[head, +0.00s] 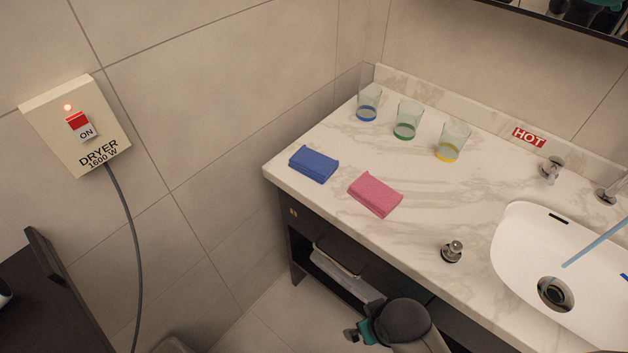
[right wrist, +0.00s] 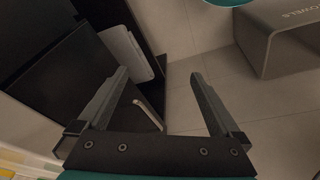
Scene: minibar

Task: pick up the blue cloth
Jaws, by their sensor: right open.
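The blue cloth (head: 314,164) lies folded flat on the marble counter (head: 330,138) near its left end, in the head view. A pink cloth (head: 375,194) lies just right of it, apart from it. My right gripper (right wrist: 158,76) is open, with nothing between its fingers, in the right wrist view. It is low, by the dark cabinet under the counter, away from the blue cloth. The blue cloth does not show in the right wrist view. My left gripper is not in view.
Three glasses with blue (head: 368,104), green (head: 407,120) and yellow (head: 453,141) bases stand along the counter's back. A sink (head: 520,232) is at right, with a metal knob (head: 452,251) beside it. A grey towels bin (right wrist: 290,30) stands on the floor. A dryer box (head: 75,125) hangs on the wall.

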